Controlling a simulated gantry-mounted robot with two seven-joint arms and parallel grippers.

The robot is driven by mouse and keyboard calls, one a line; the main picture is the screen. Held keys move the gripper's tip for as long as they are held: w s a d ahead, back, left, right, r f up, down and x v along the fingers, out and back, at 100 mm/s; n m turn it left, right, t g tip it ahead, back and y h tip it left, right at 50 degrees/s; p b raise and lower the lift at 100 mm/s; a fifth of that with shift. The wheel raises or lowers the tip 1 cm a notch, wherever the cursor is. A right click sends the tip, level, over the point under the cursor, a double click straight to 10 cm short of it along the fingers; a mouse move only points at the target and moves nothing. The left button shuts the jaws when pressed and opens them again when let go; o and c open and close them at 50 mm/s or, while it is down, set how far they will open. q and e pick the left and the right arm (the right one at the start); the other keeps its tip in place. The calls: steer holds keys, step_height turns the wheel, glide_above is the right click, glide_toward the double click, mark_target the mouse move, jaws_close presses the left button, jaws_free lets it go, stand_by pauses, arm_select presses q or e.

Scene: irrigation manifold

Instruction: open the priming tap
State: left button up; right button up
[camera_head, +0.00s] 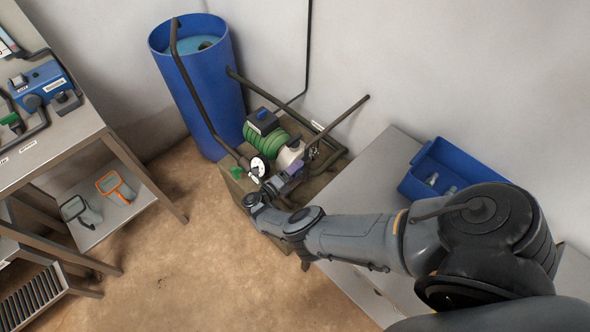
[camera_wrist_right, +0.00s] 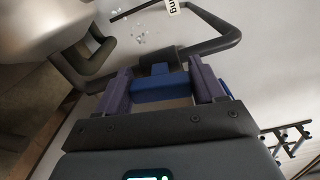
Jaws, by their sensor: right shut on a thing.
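My right gripper (camera_head: 304,167) reaches down among the pipes of the pump set beside the blue barrel. In the right wrist view, the gripper's two purple-grey fingers (camera_wrist_right: 162,88) are shut on a blue handle (camera_wrist_right: 160,90). The handle sits at a dark pipe, close to a white label (camera_wrist_right: 172,7) whose visible letters end in "ng", so it appears to be the priming tap. In the head view the handle is hidden by my gripper and arm. My left gripper is not in view.
The blue barrel (camera_head: 208,105) stands behind to the left. A blue bin (camera_head: 440,166) sits on the grey cabinet at right. Floor at front left is clear.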

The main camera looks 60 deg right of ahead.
steer(key=shift+n, duration=1.2)
steer(key=o, duration=1)
steer(key=shift+c, duration=0.2)
steer(key=b+v, duration=0.2)
steer(key=v, duration=0.9)
